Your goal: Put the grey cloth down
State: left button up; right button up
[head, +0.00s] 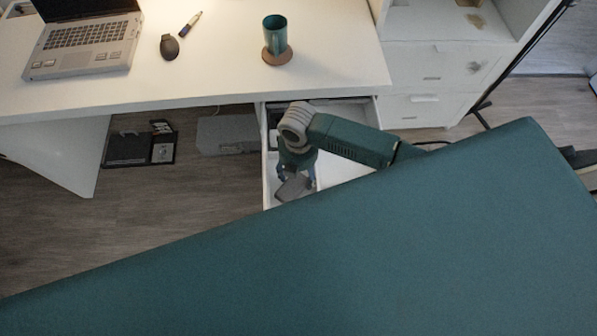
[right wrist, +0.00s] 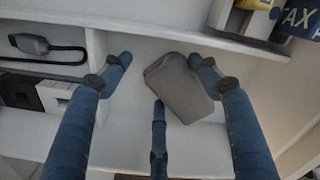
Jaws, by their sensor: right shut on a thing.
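The grey cloth (head: 292,188) is a small folded bundle inside the open white drawer (head: 267,185) under the desk. My right gripper (head: 297,182) reaches down into the drawer and is shut on the cloth. In the right wrist view, the cloth (right wrist: 180,88) lies between the blue fingers of the gripper (right wrist: 161,78), closest to the right finger. Whether the cloth touches the drawer floor is hard to tell. My left gripper is not in view.
The drawer's side compartments hold a dark corded device (right wrist: 30,44), black and white boxes (right wrist: 55,95) and a blue box (right wrist: 298,18). On the desk (head: 200,75) stand a laptop (head: 85,40), a mouse (head: 169,47) and a teal cup (head: 275,35). My teal body hides the lower head view.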

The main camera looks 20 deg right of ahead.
jog(key=o, duration=1.1)
jog(key=shift+f, duration=0.15)
jog(key=shift+o, duration=0.2)
notch_tip(320, 180, up, 12)
jog(key=p, duration=0.1)
jog(key=shift+r, duration=0.2)
